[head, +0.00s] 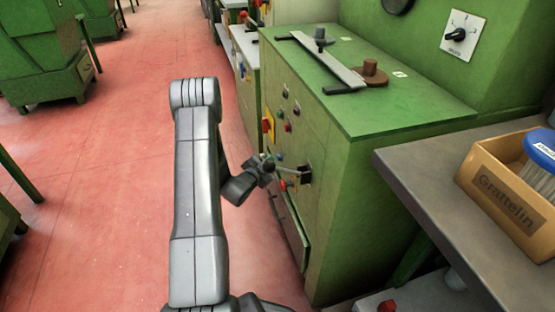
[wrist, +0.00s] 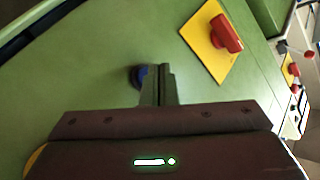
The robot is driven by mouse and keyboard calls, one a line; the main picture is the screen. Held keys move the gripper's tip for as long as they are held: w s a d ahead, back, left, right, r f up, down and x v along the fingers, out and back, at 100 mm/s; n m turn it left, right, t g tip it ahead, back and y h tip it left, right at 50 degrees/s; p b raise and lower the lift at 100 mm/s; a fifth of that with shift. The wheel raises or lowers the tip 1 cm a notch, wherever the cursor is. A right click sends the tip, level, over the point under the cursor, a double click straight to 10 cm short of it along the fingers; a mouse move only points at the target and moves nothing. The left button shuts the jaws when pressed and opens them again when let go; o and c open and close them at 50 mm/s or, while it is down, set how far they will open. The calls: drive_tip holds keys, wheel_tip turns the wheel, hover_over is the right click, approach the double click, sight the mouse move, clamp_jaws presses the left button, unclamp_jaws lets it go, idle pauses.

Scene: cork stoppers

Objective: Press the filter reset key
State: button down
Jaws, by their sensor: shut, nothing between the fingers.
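The front panel of the green machine (head: 330,150) carries several small coloured buttons, and no label on them is readable. A round blue button (wrist: 138,76) sits on the green panel in the wrist view, partly hidden by my fingers. A blue button (head: 279,156) also shows small in the head view, close to my gripper (head: 268,168). My gripper, whose fingertips show in the wrist view (wrist: 158,70), is shut and empty. The fingertips are right beside the blue button; I cannot tell whether they touch it. Which button is the filter reset key cannot be read.
A red switch on a yellow plate (wrist: 225,35) is right of my fingers; it shows in the head view too (head: 267,125). A black box (head: 304,174) projects from the panel. A grey table (head: 430,180) with a cardboard box (head: 500,185) is at right.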

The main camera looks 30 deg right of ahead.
drive_tip(key=shift+a, duration=0.25)
drive_tip(key=a, duration=0.2)
drive_tip(key=w+a+b, duration=0.1)
drive_tip(key=a, duration=0.1)
drive_tip(key=shift+w+a, duration=0.15)
drive_tip(key=shift+a, duration=0.25)
idle(0.6)
drive_tip(key=shift+s+d+r+p, duration=0.2)
drive_tip(key=shift+d+p, duration=0.55)
drive_tip(key=shift+p, duration=0.25)
drive_tip(key=p, duration=0.2)
drive_tip(key=shift+p, duration=0.35)
